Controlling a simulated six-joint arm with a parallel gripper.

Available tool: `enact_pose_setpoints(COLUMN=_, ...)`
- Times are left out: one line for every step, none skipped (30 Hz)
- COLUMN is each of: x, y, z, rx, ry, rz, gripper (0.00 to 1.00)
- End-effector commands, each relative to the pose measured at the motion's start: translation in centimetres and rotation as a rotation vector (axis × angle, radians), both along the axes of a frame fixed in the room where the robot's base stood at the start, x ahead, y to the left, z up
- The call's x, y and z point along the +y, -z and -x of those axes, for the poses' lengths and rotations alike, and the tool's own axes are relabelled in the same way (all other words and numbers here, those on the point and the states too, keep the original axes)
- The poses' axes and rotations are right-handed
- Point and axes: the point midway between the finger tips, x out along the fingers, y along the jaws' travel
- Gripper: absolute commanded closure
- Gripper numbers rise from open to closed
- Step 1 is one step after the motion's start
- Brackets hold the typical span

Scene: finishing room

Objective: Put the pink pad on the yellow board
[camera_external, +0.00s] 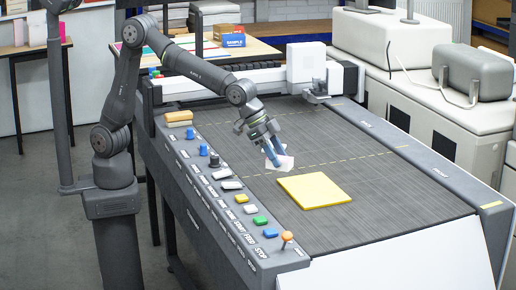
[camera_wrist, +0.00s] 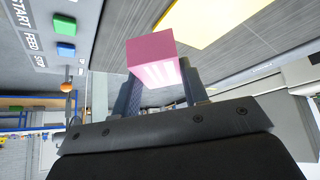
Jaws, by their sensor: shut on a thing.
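The pink pad (camera_wrist: 152,52) is a small block held between the two fingers of my gripper (camera_wrist: 160,80) in the wrist view. In the external view my gripper (camera_external: 274,157) points down, with the pad (camera_external: 285,162) looking pale at its fingertips. The yellow board (camera_external: 314,191) is a flat square on the dark bed, to the right of and nearer the camera than my gripper. Part of the board (camera_wrist: 207,18) shows at the top of the wrist view, apart from the pad. The exact gap between the pad and the bed is hard to tell.
The dark machine bed (camera_external: 400,195) is clear around the board. A control panel with several coloured buttons and an orange knob (camera_external: 287,236) runs along its left edge. A white carriage (camera_external: 306,62) stands on the gantry behind. Tan blocks (camera_external: 179,118) lie at the panel's far end.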

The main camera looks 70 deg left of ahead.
Motion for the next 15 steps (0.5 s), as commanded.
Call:
enact_pose_setpoints(x=0.4, y=0.7, z=-0.9, rx=0.003, ry=-0.005, rz=-0.001, gripper=0.83)
enact_pose_setpoints(x=0.6, y=1.0, z=-1.4, rx=0.002, ry=-0.007, rz=-0.001, gripper=0.83)
enact_pose_setpoints(x=1.0, y=1.5, z=-2.3, rx=0.002, ry=-0.007, rz=-0.002, gripper=0.83)
enact_pose_setpoints(x=1.2, y=2.0, z=-3.0, rx=0.004, ry=-0.007, rz=-0.002, gripper=0.83)
enact_pose_setpoints(x=1.4, y=2.4, z=-3.7, rx=0.004, ry=-0.007, rz=-0.002, gripper=0.83)
enact_pose_setpoints(x=1.7, y=2.9, z=-4.5, rx=0.002, ry=-0.007, rz=-0.001, gripper=0.83)
enact_pose_setpoints(x=1.9, y=3.4, z=-5.2, rx=0.004, ry=-0.007, rz=-0.001, gripper=0.83)
enact_pose_setpoints(x=2.2, y=3.8, z=-5.9, rx=0.003, ry=-0.007, rz=-0.002, gripper=0.83)
enact_pose_setpoints(x=2.5, y=4.4, z=-6.6, rx=0.003, ry=-0.005, rz=-0.001, gripper=0.83)
enact_pose_setpoints(x=2.7, y=4.7, z=-7.3, rx=0.003, ry=-0.006, rz=-0.001, gripper=0.83)
enact_pose_setpoints(x=2.9, y=5.0, z=-7.8, rx=0.002, ry=-0.004, rz=-0.001, gripper=0.83)
enact_pose_setpoints(x=3.1, y=5.4, z=-8.4, rx=0.001, ry=-0.004, rz=0.000, gripper=0.83)
enact_pose_setpoints(x=3.2, y=5.7, z=-8.9, rx=0.002, ry=-0.004, rz=0.000, gripper=0.83)
enact_pose_setpoints(x=3.4, y=5.9, z=-9.2, rx=0.002, ry=-0.004, rz=0.000, gripper=0.83)
enact_pose_setpoints(x=3.5, y=6.2, z=-9.6, rx=0.001, ry=-0.002, rz=-0.001, gripper=0.83)
